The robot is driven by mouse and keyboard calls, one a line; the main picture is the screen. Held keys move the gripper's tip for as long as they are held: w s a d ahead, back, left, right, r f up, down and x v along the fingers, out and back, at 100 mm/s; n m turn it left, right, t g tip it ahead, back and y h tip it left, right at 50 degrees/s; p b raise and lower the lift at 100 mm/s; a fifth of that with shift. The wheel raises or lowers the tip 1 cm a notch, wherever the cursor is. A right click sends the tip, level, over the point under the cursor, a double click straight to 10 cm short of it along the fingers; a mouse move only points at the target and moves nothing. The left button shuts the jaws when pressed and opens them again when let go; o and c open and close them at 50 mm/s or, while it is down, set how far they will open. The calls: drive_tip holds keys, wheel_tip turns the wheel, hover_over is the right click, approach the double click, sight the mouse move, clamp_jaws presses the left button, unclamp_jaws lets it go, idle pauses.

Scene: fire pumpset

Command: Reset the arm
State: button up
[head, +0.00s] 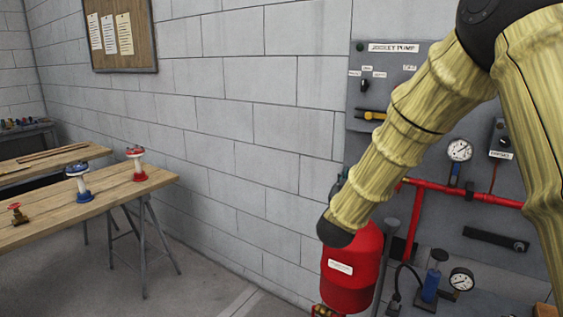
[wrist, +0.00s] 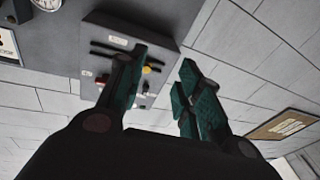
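My gripper (wrist: 163,60) shows in the wrist view with two teal fingers spread apart and nothing between them. Beyond the fingers is a dark grey control box (wrist: 115,40) with a white label, a yellow knob and a red knob. The left finger overlaps part of this box in the picture, and I cannot tell the distance. In the head view my arm, with a yellowish bamboo-like surface, comes in from the top right and bends in front of the jockey pump panel. My gripper is outside the head view.
A red tank (head: 352,270) stands below my arm. A wooden table (head: 110,195) with valves is at left. The floor between is clear. A cork board (head: 122,35) hangs on the wall.

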drive_tip(key=s+f+n+g+y, duration=0.15)
drive_tip(key=s+f, duration=0.25)
drive_tip(key=f, duration=0.7)
drive_tip(key=s+f+g+y, duration=0.2)
drive_tip(key=s+f, duration=0.2)
drive_tip(key=f, duration=0.6)
drive_tip(key=s+f+n+g+y, duration=0.1)
drive_tip(key=s+f+g+y, duration=0.15)
drive_tip(key=f, duration=0.85)
drive_tip(key=s+f+g, duration=0.4)
drive_tip(key=s+f, duration=1.2)
drive_tip(key=s, duration=0.1)
drive_tip(key=s+d+f+g+y, duration=0.1)
drive_tip(key=s+f+g, duration=0.3)
drive_tip(key=s, duration=1)
drive_tip(key=s+d+f+g, duration=0.1)
drive_tip(key=s+f+g, duration=0.2)
drive_tip(key=s, duration=1)
wheel_tip(320, 180, down, 2)
drive_tip(key=shift+s+f+g+y, duration=0.25)
drive_tip(key=shift+s+g+y, duration=0.15)
drive_tip(key=shift+d, duration=0.15)
